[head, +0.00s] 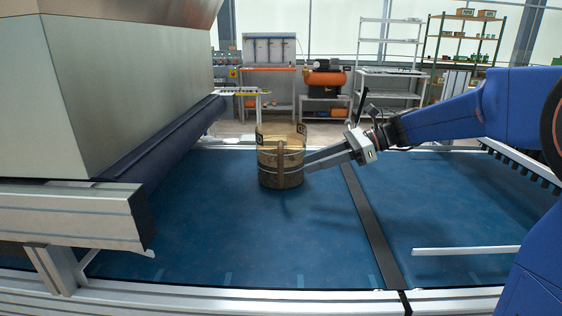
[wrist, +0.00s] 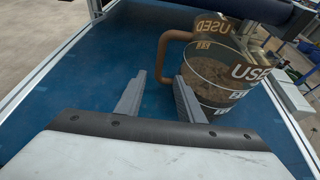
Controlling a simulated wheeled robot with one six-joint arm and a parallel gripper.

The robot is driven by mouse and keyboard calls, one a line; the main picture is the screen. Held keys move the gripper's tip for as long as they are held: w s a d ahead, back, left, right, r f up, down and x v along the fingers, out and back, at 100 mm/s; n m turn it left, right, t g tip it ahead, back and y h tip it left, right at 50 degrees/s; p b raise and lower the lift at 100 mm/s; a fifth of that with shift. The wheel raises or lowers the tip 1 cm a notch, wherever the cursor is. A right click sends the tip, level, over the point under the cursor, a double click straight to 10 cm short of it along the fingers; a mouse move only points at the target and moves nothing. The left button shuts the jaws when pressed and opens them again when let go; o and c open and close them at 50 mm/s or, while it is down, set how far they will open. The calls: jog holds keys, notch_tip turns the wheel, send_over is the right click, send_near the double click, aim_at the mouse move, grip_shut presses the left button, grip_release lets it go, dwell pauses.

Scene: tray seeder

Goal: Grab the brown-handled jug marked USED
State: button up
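The jug (head: 281,180) is a clear, tapered container with brown contents, standing upright on the blue surface. In the wrist view the jug (wrist: 222,88) carries the word USED, and its brown handle (wrist: 168,50) points to the left. In the head view the handle (head: 281,152) shows on the near side. In the wrist view my gripper (wrist: 159,76) is open, and the handle's lower end appears between the fingertips. I cannot tell whether it is inside the grip. The right finger overlaps the jug's wall in the picture.
The blue surface (head: 215,235) is clear around the jug. A dark strip (head: 370,225) crosses it to the right. A large metal hopper (head: 120,85) with a dark roller (head: 165,145) stands at left. A white bar (head: 465,250) lies front right.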

aim_at(280, 181)
jog(key=shift+x, duration=5.15)
grip_shut()
